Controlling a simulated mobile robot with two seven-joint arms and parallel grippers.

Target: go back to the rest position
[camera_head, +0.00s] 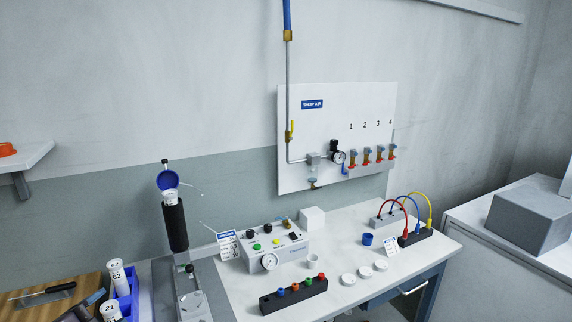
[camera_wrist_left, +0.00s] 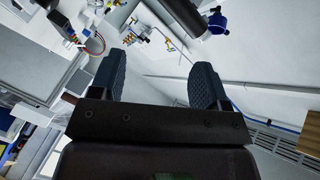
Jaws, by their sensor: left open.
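My left gripper (camera_wrist_left: 158,82) shows in the left wrist view, its two dark ridged fingers spread apart with nothing between them. It is upturned or tilted, with the bench scene far beyond the fingertips. The black screwdriver body (camera_head: 175,226) hangs upright at the left of the bench in the head view, with a blue ring (camera_head: 167,180) at its top. A black cylinder (camera_wrist_left: 183,14) beside a blue part (camera_wrist_left: 216,21) at the top of the wrist view looks like the same tool. My right gripper is in neither view.
The white bench holds a control box (camera_head: 275,247), a black block with coloured knobs (camera_head: 293,297), white round lids and a blue cup (camera_head: 367,239). A shop-air panel (camera_head: 322,130) is on the wall. A wooden board (camera_head: 40,292) and blue bin (camera_head: 127,300) stand lower left.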

